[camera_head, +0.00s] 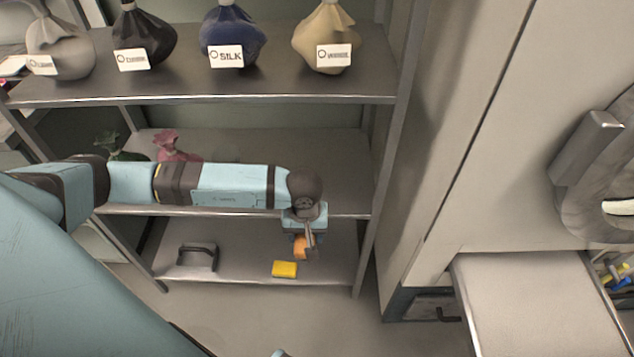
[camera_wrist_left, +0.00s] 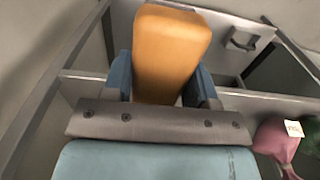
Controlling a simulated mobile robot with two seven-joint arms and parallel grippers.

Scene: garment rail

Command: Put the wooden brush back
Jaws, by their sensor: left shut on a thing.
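The wooden brush (camera_wrist_left: 170,50), an orange-brown block, is held between the blue fingers of my left gripper (camera_wrist_left: 163,85) in the left wrist view. In the head view my left gripper (camera_head: 303,238) points down in front of the right part of the lower shelves. The brush (camera_head: 300,248) shows there as a small orange piece, partly hidden by the gripper. It appears over the right end of the bottom shelf (camera_head: 240,255); I cannot tell whether it touches the shelf. My right gripper cannot be made out.
A yellow block (camera_head: 285,269) lies on the bottom shelf's front edge, just left of the brush. A dark handled object (camera_head: 198,256) sits further left. Pink (camera_head: 172,147) and green (camera_head: 120,148) bags stand on the middle shelf. Labelled bags, including a blue one (camera_head: 232,32), line the top shelf.

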